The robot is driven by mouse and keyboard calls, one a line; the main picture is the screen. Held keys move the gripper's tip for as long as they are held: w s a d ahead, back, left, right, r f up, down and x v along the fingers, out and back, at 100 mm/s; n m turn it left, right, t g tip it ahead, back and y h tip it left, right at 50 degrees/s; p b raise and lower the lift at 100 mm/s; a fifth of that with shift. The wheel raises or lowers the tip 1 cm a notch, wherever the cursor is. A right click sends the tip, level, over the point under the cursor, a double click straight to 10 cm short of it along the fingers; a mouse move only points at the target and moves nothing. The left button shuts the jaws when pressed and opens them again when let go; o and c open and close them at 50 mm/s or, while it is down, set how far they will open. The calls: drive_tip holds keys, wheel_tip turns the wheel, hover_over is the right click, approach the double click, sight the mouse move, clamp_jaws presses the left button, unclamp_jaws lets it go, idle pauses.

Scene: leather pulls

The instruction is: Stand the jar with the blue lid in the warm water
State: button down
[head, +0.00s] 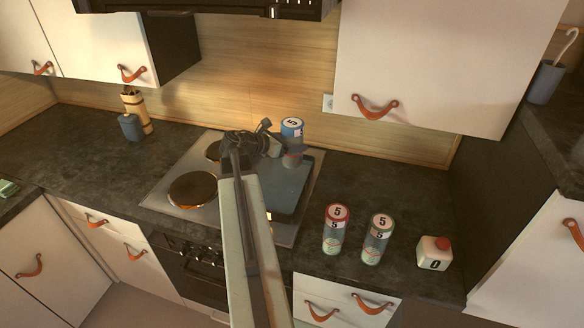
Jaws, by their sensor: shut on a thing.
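The jar with the blue lid (292,125) is upright at the far side of the stove, with a 5 on its lid. My gripper (291,149) is shut on it around its middle. A square blue-grey pan (287,195), which seems to hold the water, is on the right side of the stove. Its left part is hidden behind my arm. The jar shows at the pan's far edge; I cannot tell whether it is over the pan, inside it or touching anything.
A red-lidded jar (336,232) and a green-lidded jar (376,240) stand on the counter (400,200) right of the stove. A white box with a red knob (434,253) is beside them. A hotplate (193,190) is bare at left. Wall cabinets (425,65) overhang the counter.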

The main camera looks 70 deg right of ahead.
sight(292, 156)
wheel_tip(292, 156, down, 7)
drive_tip(key=b, duration=0.5)
drive_tip(key=shift+r, duration=0.35)
drive_tip(key=shift+f, duration=0.15)
drive_tip(key=shift+c, duration=1.2)
unclamp_jaws()
drive_tip(key=shift+r+p, duration=0.3)
drive_tip(key=p+v, duration=0.4)
drive_tip(key=v, duration=0.8)
drive_tip(key=shift+f, duration=0.2)
